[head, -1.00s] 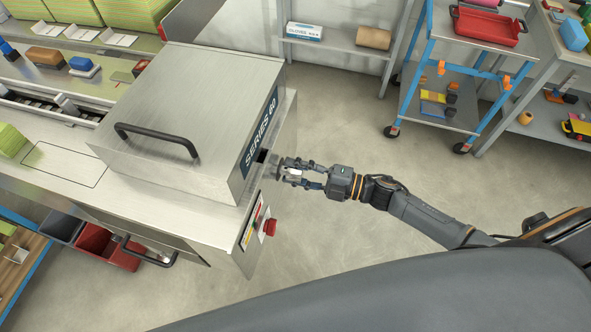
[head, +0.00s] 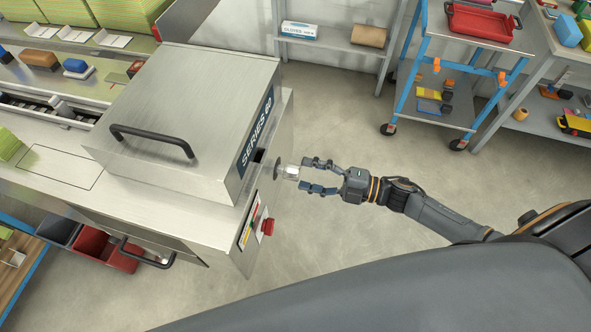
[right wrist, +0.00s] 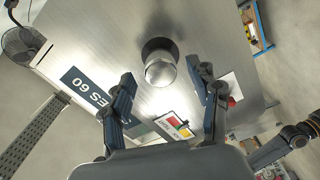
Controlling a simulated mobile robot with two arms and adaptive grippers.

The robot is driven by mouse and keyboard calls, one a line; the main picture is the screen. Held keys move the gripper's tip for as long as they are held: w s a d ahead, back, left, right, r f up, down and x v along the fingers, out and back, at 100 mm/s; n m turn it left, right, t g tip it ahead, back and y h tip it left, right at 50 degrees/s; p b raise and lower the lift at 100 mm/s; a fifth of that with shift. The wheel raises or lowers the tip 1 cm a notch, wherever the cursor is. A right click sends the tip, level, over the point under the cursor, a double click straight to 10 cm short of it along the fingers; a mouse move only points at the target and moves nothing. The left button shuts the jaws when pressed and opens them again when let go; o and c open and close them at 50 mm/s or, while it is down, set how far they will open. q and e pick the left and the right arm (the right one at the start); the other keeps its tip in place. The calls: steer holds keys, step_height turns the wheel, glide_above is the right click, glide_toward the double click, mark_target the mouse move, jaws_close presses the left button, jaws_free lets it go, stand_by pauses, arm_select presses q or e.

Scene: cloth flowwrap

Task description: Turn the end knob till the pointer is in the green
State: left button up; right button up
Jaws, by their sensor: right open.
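The end knob (head: 289,172) is a shiny silver cylinder on a dark round collar, sticking out of the end face of the steel machine (head: 205,115). In the right wrist view the knob (right wrist: 160,72) is seen end-on, just beyond the fingertips. My right gripper (head: 306,175) is open and empty, its fingers apart and just off the knob's outer end. A coloured label (head: 250,226) sits on the end face; in the right wrist view its red and yellow patches (right wrist: 180,126) show between the fingers. I cannot make out a pointer. My left gripper is not in view.
A red button (head: 267,227) protrudes near the label. A blue-framed trolley (head: 440,95) and a grey shelf (head: 340,47) stand at the back. The floor right of the machine is clear around my right arm.

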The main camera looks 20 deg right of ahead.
steer(key=v, duration=0.7)
steer(key=shift+s, duration=0.15)
steer(key=shift+d, duration=0.15)
steer(key=d+f+m+t+h, duration=0.1)
steer(key=d+f+m+h, duration=0.2)
steer(key=f+m+h, duration=0.35)
steer(key=d+f+m+t+h, duration=0.2)
steer(key=d+f+m+h, duration=0.15)
steer(key=f, duration=0.65)
steer(key=s+d+f+m+g+h, duration=0.1)
steer(key=s+f+m+h, duration=0.15)
steer(key=f, duration=0.35)
steer(key=s+d+f+m+g+h, duration=0.1)
steer(key=s+f+m+g, duration=0.1)
steer(key=s+f+m, duration=0.3)
steer(key=s+a+f+m+g, duration=0.2)
steer(key=s+a+f+g, duration=0.2)
steer(key=s+f, duration=0.3)
steer(key=s+a+f+m+g+h, duration=0.1)
steer(key=s+a+f+m+g, duration=0.2)
steer(key=s+f, duration=0.5)
steer(key=s+a+g, duration=0.1)
steer(key=s+g, duration=0.1)
steer(key=s, duration=0.6)
steer(key=shift+s+a+m, duration=0.2)
steer(key=shift+s+m, duration=0.15)
